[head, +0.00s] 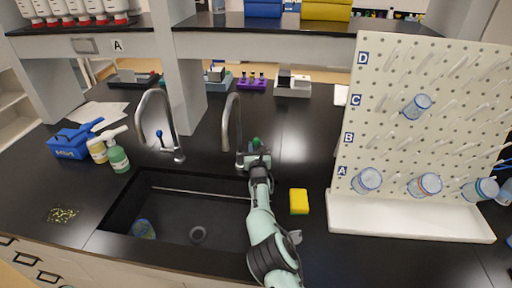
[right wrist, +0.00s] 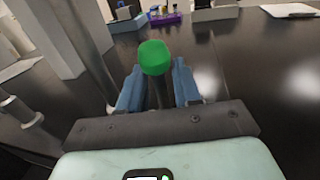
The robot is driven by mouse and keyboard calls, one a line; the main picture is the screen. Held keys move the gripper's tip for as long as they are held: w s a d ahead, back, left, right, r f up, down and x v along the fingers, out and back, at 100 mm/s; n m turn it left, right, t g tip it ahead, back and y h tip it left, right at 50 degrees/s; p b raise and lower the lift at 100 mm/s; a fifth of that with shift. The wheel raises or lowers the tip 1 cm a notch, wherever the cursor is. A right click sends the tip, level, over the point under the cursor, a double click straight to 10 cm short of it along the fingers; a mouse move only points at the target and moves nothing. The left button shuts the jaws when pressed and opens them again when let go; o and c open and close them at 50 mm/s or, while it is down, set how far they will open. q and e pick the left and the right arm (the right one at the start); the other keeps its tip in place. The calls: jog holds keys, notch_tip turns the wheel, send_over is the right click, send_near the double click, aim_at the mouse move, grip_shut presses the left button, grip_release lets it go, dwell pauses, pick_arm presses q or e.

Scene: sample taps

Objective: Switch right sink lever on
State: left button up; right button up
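The right sink tap (head: 229,125) is a tall grey gooseneck behind the sink. Its lever has a green knob (head: 256,143), which shows large in the right wrist view (right wrist: 154,57) on a dark stem. My right gripper (head: 257,157) is at this lever. In the right wrist view its two blue fingers (right wrist: 158,88) stand apart on either side of the stem, with narrow gaps visible, so it looks open. The lever's base is hidden by the gripper. The left tap (head: 170,125) has a blue lever (head: 159,135). My left gripper is not in view.
The black sink (head: 185,215) lies in front of the taps. A yellow sponge (head: 299,201) is right of my right arm. A white pegboard (head: 390,130) with beakers stands at the right. Green and white bottles (head: 118,158) stand at the left. A grey post (head: 185,90) rises behind the taps.

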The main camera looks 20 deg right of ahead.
grip_shut()
jog(key=shift+s+a, duration=0.1)
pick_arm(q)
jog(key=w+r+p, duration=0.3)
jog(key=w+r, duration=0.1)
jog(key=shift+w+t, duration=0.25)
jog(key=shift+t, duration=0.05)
pick_arm(e)
jog(key=shift+s+a+f+n+t+h, duration=0.15)
jog(key=shift+s+n+t, duration=0.25)
jog(key=shift+t, duration=0.75)
jog(key=shift+s+a+f+n+t+h, duration=0.1)
jog(key=shift+s+a+n+t, duration=0.15)
jog(key=shift+s+t, duration=0.65)
jog(key=shift+s+a+f+n+t+h, duration=0.1)
jog(key=shift+a+n+t, duration=0.2)
jog(key=shift+t, duration=1.15)
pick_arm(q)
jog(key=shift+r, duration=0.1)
pick_arm(e)
jog(key=shift+d, duration=0.1)
